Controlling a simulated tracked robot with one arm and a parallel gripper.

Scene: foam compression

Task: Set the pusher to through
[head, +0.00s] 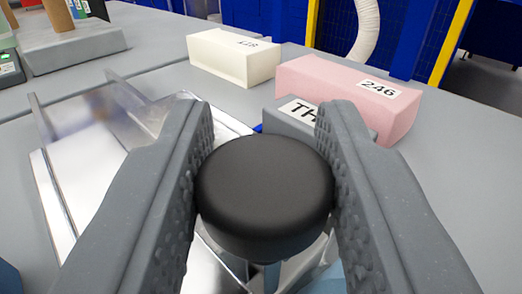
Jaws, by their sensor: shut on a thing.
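My gripper (265,190) is shut on a round black knob (264,178), one finger against each side. The knob sits at the bottom centre of the head view and hides what lies directly under it. A grey block with a white label (298,110) reading "TH" stands just behind the knob; the rest of the label is hidden by my right finger. I take the knob to be the pusher's handle, but its setting cannot be told from this view.
A pink foam block labelled 246 (330,86) and a cream foam block (228,56) lie behind on the grey table (160,72). A clear-sided metal tray (85,185) is at left. A grey stand (75,50) and a small device (10,68) are at the far left.

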